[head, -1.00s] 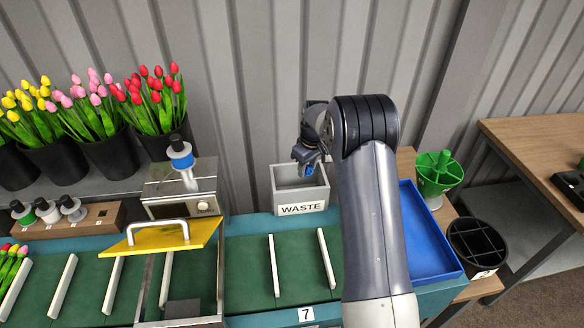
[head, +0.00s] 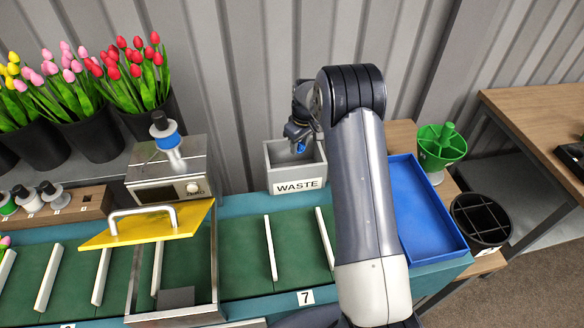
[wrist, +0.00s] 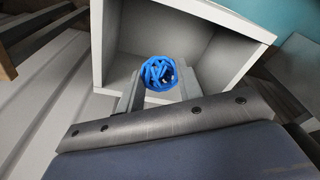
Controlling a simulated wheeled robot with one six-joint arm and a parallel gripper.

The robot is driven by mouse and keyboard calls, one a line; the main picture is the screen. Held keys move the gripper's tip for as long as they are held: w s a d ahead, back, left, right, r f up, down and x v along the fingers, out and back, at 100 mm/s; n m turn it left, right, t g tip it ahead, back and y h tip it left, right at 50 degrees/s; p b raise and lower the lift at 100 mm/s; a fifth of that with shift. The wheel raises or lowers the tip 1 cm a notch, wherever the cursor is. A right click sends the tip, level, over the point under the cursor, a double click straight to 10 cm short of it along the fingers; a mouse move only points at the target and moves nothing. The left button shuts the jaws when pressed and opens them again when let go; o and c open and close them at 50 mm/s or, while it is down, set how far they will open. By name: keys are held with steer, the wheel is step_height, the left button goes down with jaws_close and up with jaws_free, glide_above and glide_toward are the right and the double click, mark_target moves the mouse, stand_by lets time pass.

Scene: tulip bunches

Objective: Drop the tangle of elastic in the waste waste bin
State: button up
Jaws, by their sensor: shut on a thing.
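The blue tangle of elastic (wrist: 159,73) is held between the fingertips of my gripper (wrist: 158,84) in the wrist view. In the head view my gripper (head: 299,141) is over the grey waste bin (head: 297,187), which has a WASTE label on its front. The wrist view looks into the open bin (wrist: 235,22), with the tangle in front of its opening. My gripper is shut on the tangle. In the head view a bit of blue shows at the gripper's end. The exact height of the tangle relative to the rim is hard to tell.
A blue tray (head: 432,245) lies right of my arm. A green holder (head: 440,147) and a black divided bin (head: 481,222) stand farther right. Left are a steel machine (head: 168,180), a yellow plate with handle (head: 150,225) and tulip buckets (head: 92,135). The corrugated wall is close behind the bin.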

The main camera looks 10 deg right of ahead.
steer(key=shift+f, duration=0.1)
steer(key=o, duration=1)
steer(key=shift+o, duration=0.2)
step_height(320, 180, up, 11)
steer(key=s+b, duration=0.1)
steer(key=b, duration=0.1)
steer(key=shift+d, duration=0.35)
steer(key=shift+f, duration=0.15)
steer(key=f, duration=0.3)
steer(key=f+p, duration=0.1)
steer(key=f, duration=0.3)
steer(key=f+p, duration=0.1)
steer(key=f, duration=0.2)
steer(key=shift+w+a+f, duration=0.15)
steer(key=shift+w+a, duration=0.2)
steer(key=shift+w, duration=0.05)
step_height(320, 180, up, 4)
steer(key=shift+p, duration=1.25)
steer(key=shift+r, duration=0.7)
